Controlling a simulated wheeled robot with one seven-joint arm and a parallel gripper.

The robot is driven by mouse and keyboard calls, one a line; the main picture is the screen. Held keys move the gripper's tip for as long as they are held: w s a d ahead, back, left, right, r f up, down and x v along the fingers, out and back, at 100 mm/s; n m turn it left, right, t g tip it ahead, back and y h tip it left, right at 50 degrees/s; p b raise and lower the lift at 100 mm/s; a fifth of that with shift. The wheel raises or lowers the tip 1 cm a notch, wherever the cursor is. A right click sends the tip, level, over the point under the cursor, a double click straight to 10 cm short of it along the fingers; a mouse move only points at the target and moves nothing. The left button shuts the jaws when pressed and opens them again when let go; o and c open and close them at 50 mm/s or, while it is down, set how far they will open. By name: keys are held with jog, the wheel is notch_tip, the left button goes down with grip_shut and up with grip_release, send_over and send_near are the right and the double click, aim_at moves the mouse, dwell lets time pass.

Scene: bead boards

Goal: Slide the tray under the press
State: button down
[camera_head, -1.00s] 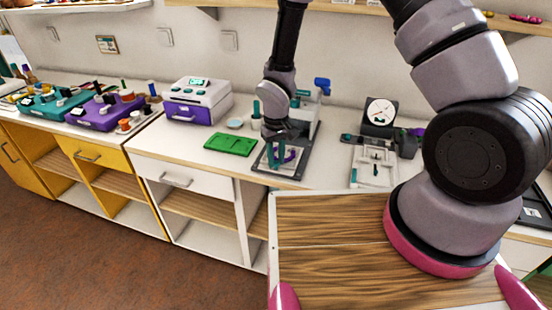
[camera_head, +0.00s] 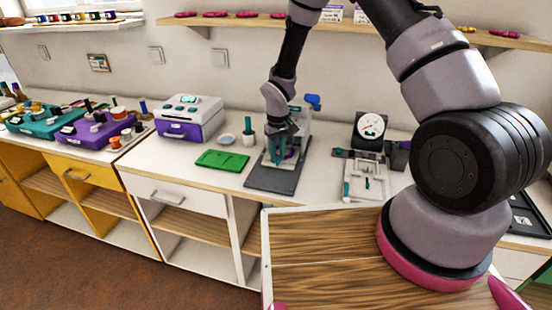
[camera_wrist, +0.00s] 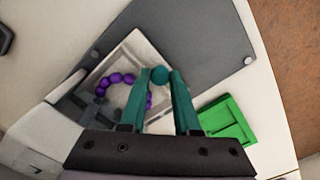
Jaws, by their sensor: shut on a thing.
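The pale tray (camera_wrist: 135,52), with a curved row of purple beads (camera_wrist: 117,79), lies on the dark grey base plate (camera_head: 270,181) of the press. My gripper (camera_head: 279,158) points down over the plate, its teal fingers shut on the tray's round teal knob (camera_wrist: 160,74). The press (camera_head: 303,120) stands at the back of the plate, with a blue handle (camera_head: 312,101) on top. The front of the plate is bare. My arm and fingers hide part of the press and tray, so I cannot tell how far under it the tray is.
A green board (camera_head: 222,159) lies left of the plate. A small cup (camera_head: 249,138) and a purple-and-white machine (camera_head: 189,118) stand behind it. To the right are a dial gauge (camera_head: 371,127) and a white fixture (camera_head: 365,180). A shelf (camera_head: 230,20) runs above.

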jog(key=shift+w+d+r, duration=0.1)
jog(key=shift+w, duration=0.15)
jog(key=c, duration=0.6)
grip_release()
jog(key=shift+c, duration=0.2)
notch_tip(320, 180, up, 11)
